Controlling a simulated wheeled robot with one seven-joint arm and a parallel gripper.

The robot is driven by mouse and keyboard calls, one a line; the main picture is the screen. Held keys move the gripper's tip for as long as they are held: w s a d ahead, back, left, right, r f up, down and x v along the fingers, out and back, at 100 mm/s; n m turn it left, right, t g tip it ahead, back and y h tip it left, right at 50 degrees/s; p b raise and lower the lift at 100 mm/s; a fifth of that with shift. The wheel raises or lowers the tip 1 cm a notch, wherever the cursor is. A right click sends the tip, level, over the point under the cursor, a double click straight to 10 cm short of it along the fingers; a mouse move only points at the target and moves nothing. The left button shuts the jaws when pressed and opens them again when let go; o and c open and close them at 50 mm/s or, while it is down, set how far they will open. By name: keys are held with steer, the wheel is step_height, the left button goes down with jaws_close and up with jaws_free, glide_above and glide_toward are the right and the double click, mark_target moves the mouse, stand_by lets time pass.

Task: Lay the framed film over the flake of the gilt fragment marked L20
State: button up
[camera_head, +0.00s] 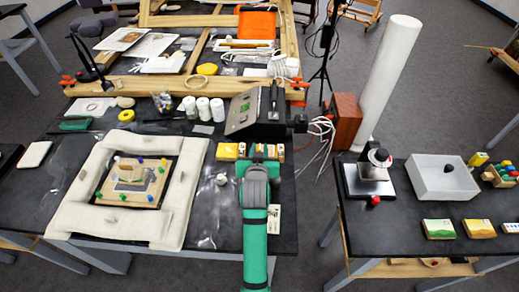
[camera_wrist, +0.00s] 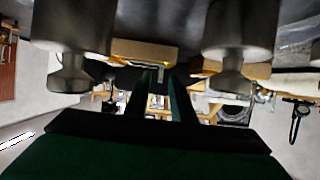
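The fragment appears to be the wooden panel (camera_head: 135,183) with a grey patch, small coloured pegs and pale pieces on it, at the left of the head view. It lies inside a padded white surround (camera_head: 75,215). I cannot read L20 or tell the framed film apart from the other pieces. My gripper's fingers show in the wrist view (camera_wrist: 163,82), dark green with a narrow gap between them and nothing clearly held. In the head view my green and grey arm stands right of the surround, hiding the fingertips.
Small yellow boxes (camera_head: 228,152) lie beside my arm. A dark sloped case (camera_head: 250,112) and white jars (camera_head: 203,108) stand behind. A floor gap separates the tables.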

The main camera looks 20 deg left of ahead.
steer(key=shift+r, duration=0.2)
steer(key=v, duration=1.2)
